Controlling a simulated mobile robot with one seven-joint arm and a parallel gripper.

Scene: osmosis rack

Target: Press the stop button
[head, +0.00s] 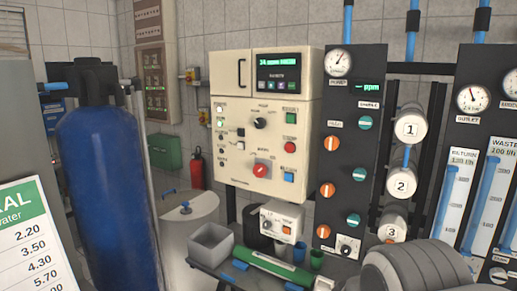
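A cream control box (262,135) hangs at the middle of the head view, with a lit display (284,72) at its upper right. A larger red knob (260,171) is left of the blue button, and a black knob (259,123) is higher up. The small labels are too blurred to read, so I cannot read which one says stop. A grey rounded part of my arm fills the lower right; my gripper is not visible.
A black panel (347,200) with gauge and orange and green knobs stands right of the box. White numbered cylinders (401,184) are beside it. Below is a bench with a grey bin (211,245) and green tube (272,267). A blue tank (107,200) stands left.

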